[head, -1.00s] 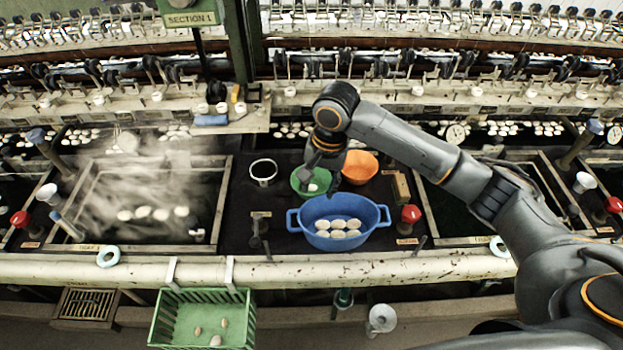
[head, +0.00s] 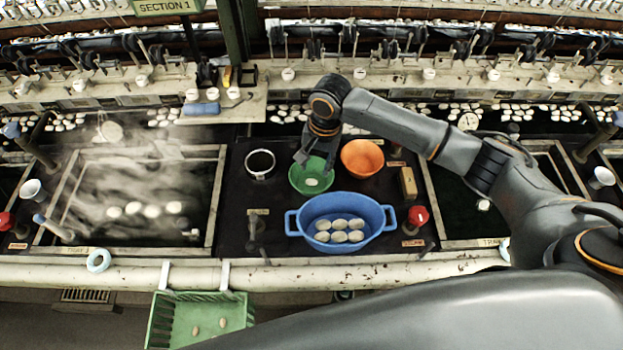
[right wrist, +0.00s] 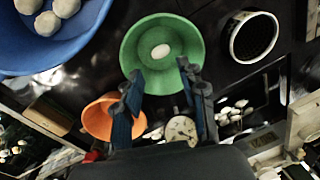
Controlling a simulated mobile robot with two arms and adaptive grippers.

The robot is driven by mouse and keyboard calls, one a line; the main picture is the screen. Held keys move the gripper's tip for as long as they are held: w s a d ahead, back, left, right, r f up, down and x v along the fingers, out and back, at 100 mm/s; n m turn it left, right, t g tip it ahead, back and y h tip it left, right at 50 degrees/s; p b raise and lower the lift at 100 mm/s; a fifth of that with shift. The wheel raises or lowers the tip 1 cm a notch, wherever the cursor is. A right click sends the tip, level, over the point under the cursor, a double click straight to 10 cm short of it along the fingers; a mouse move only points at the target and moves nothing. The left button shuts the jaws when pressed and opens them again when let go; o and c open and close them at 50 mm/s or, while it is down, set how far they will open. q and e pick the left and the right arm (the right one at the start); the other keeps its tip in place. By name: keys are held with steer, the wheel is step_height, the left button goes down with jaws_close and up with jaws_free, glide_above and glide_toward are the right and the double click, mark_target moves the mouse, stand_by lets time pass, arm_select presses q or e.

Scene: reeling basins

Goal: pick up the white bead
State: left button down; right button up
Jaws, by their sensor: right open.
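The white bead (head: 312,182) lies in the green bowl (head: 297,179) on the dark bench top. In the right wrist view, the bead (right wrist: 160,51) shows as a small smooth white oval on the bottom of the green bowl (right wrist: 135,60). My right gripper (head: 314,164) is over the bowl. In the right wrist view, its blue-padded fingers (right wrist: 159,72) are apart with nothing between them, and the bead shows just beyond their tips. The height of the tips above the bead is hard to tell. My left gripper is not in view.
A blue basin (head: 375,228) with several white cocoons stands in front of the bowl. An orange bowl (head: 362,158) is to its right, and a dark ring-rimmed cup (head: 260,165) to its left. A steaming basin (head: 215,190) lies further left. A green crate (head: 160,320) hangs in front.

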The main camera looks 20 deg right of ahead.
mark_target(312, 180)
steer(key=shift+w+f, duration=0.1)
steer(key=shift+f, duration=0.45)
steer(key=shift+w+f, duration=0.15)
steer(key=shift+f, duration=0.1)
steer(key=f, duration=0.1)
steer(key=f+p, duration=0.1)
steer(key=f, duration=0.2)
steer(key=shift+a+f+p, duration=0.1)
steer(key=shift+a+p, duration=0.25)
steer(key=shift+f, duration=0.45)
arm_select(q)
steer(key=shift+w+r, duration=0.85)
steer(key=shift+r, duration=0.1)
arm_select(e)
steer(key=c, duration=0.4)
